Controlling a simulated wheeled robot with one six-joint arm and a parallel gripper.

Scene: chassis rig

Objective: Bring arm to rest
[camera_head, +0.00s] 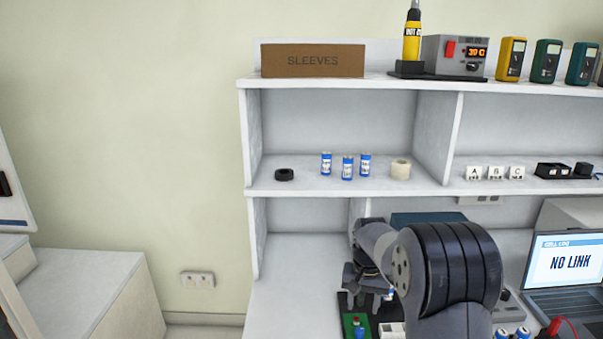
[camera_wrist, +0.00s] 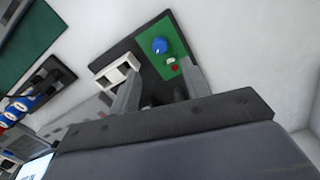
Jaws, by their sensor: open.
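My gripper (camera_wrist: 160,95) is open in the wrist view, with its two grey fingers apart and nothing seen between them. It is above a dark board that carries a green plate (camera_wrist: 165,25). A blue round-topped part (camera_wrist: 159,45) and a small red part (camera_wrist: 175,68) are on the green plate, beyond the fingertips. In the head view my gripper (camera_head: 366,302) points down over the bench, partly hidden by my own arm. The green plate (camera_head: 348,322) shows just below it, with the blue part (camera_head: 360,333) at its edge.
A shelf (camera_head: 330,188) holds several blue cans, a tape roll (camera_head: 400,169) and a black ring (camera_head: 284,174). The left bench area is clear.

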